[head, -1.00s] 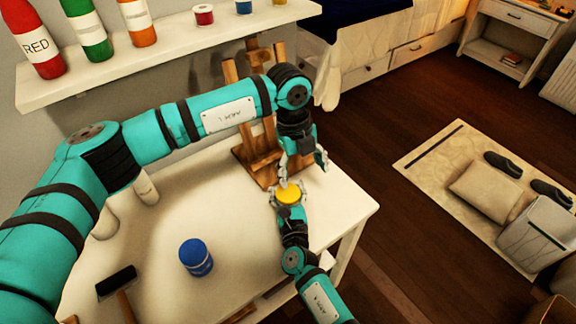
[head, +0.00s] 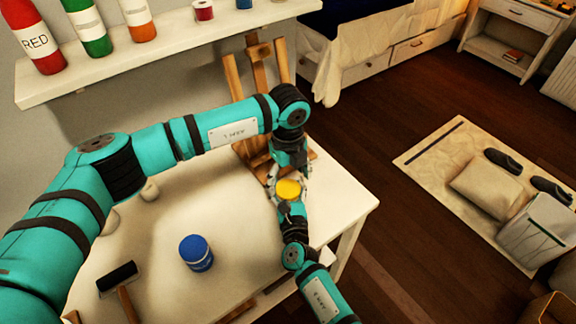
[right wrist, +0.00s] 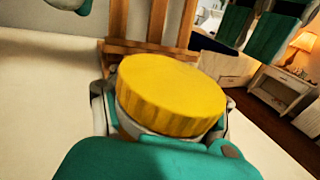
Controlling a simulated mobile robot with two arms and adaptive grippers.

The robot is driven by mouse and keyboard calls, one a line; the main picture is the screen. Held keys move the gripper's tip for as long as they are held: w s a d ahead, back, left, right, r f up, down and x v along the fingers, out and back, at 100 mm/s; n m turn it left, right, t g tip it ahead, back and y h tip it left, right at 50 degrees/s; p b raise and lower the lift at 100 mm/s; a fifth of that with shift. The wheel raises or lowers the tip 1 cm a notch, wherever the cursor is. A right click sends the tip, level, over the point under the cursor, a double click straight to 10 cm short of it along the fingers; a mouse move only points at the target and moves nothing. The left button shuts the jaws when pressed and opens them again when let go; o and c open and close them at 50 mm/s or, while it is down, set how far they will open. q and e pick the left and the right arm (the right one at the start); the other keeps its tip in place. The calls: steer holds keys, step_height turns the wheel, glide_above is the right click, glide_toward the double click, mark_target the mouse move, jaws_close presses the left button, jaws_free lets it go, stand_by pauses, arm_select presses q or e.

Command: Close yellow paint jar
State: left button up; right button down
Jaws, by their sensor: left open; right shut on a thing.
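The yellow paint jar (right wrist: 165,95) is held upright by my right gripper (head: 288,204) above the table's right end. Its ribbed yellow lid also shows in the head view (head: 289,189). The lid sits on top of the jar; I cannot tell how tightly it is fastened. The jar's body is mostly hidden by the right gripper's fingers on both sides. My left gripper (head: 287,175) is open above and just behind the lid. Its parts show at the upper left and upper right of the right wrist view, apart from the lid.
A blue jar (head: 196,254) and a black-headed brush or roller (head: 118,276) are on the white table (head: 235,215). A wooden easel (head: 238,82) stands behind the grippers. A shelf (head: 95,77) with bottles hangs above. The table's middle is clear.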

arm_select(q)
steer(key=shift+f, duration=1.4)
steer(key=c, duration=1.2)
steer(key=m, duration=0.6)
steer(key=shift+m, duration=0.4)
steer(key=shift+c, duration=0.2)
steer(key=o, duration=1.3)
